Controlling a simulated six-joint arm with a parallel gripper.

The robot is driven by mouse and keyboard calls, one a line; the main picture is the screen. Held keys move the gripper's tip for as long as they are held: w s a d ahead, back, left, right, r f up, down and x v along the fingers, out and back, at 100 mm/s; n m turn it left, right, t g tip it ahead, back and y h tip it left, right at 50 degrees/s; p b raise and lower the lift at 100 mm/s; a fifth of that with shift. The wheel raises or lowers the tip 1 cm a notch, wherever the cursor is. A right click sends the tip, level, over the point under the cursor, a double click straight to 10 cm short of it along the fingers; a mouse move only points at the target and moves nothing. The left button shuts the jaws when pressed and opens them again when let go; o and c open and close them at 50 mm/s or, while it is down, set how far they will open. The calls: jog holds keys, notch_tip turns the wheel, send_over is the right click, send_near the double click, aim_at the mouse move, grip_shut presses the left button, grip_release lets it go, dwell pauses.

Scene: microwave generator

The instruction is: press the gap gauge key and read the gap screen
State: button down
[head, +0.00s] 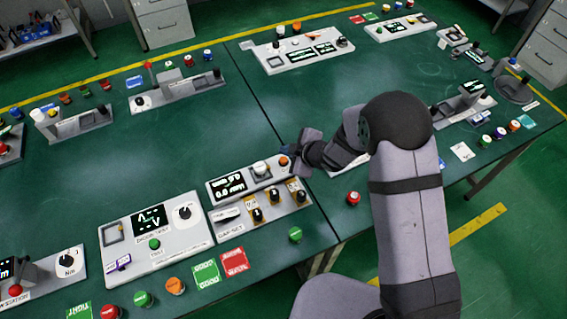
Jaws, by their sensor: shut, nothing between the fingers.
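My gripper (287,150) is small and dark in the head view, just behind the back right corner of a grey panel (226,241). It is shut with nothing in it. The panel carries a lit black screen (229,184) with white text too small to read surely. A white round knob (260,167) and an orange button (284,161) sit right of the screen, the orange one close to my gripper. Several black switches on yellow plates (273,197) stand in front. I cannot tell which key is the gap gauge key. No key looks visibly pressed.
Left of it is a white panel (185,242) with a screen, a dial and a green button. Loose coloured caps and red and green cards (234,262) lie near the front edge. More devices stand along the back and right. The green table (330,90) is clear behind my gripper.

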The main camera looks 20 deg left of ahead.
jog(key=shift+f+b, duration=0.4)
jog(key=shift+f, duration=0.35)
jog(key=shift+f, duration=0.1)
dwell(1.5)
jog(key=shift+f+b, duration=0.35)
jog(key=shift+b, duration=0.05)
jog(key=shift+f+b, duration=0.5)
jog(key=shift+f, duration=0.05)
dwell(0.8)
jog(key=shift+r, duration=0.1)
dwell(0.3)
jog(key=shift+r+p, duration=0.85)
jog(key=shift+r, duration=0.05)
notch_tip(320, 180, up, 5)
jog(key=p, duration=0.4)
